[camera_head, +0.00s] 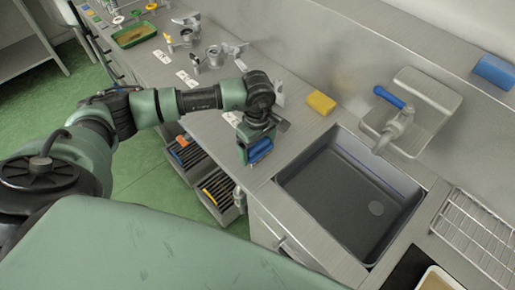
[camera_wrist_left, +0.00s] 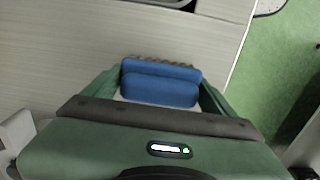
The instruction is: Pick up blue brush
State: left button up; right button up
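The blue brush (camera_head: 259,151) is at my left gripper, near the front edge of the steel counter, left of the sink. In the left wrist view the brush (camera_wrist_left: 160,83) fills the space between the two green fingers, with brownish bristles along its far edge. My left gripper (camera_head: 258,148) points down, and its fingers (camera_wrist_left: 160,95) lie against both ends of the brush with no gap visible. I cannot tell whether the brush touches the counter. My right gripper is not in view.
A dark sink basin (camera_head: 325,205) lies right of the gripper, with a blue-handled tap (camera_head: 398,125) behind it. A yellow sponge (camera_head: 321,102) sits at its back left corner. Open drawers (camera_head: 217,192) stick out below the counter. A wire rack (camera_head: 475,235) is at right.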

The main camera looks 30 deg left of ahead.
pick_arm(q)
jog(key=c, duration=0.4)
jog(key=shift+w+r, duration=0.1)
jog(key=shift+r, duration=0.5)
notch_tip(320, 180, up, 19)
jog(key=b, duration=0.4)
jog(key=shift+b, duration=0.35)
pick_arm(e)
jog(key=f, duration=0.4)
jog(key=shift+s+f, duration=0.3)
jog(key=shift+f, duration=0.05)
